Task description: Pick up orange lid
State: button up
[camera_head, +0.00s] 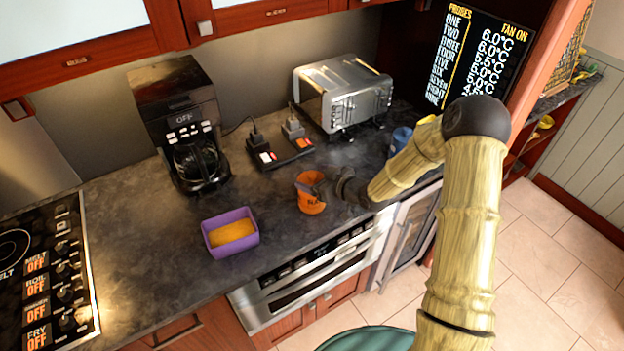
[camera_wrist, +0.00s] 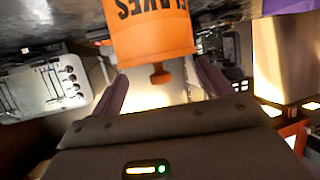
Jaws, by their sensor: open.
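An orange canister (camera_head: 310,204) with dark lettering stands on the dark counter, left of my gripper (camera_head: 335,185). In the wrist view the canister (camera_wrist: 150,28) appears upside down. Its orange lid shows as a small knob (camera_wrist: 160,76) at the canister's top end. My gripper (camera_wrist: 160,92) is open, with one finger on each side of the knob and visible gaps between them. It holds nothing. In the head view my gripper partly hides the canister's top and the lid.
A purple tub (camera_head: 230,233) with orange contents stands to the left. A coffee maker (camera_head: 183,125), red-switched plugs (camera_head: 280,150) and a silver toaster (camera_head: 343,95) are behind. A blue object (camera_head: 400,139) is at right. The counter's front is mostly clear.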

aim_at(309, 175)
jog(key=p+x, duration=0.1)
jog(key=x, duration=0.2)
jog(key=shift+w+a, duration=0.15)
jog(key=shift+a, duration=0.15)
jog(key=shift+c, duration=0.2)
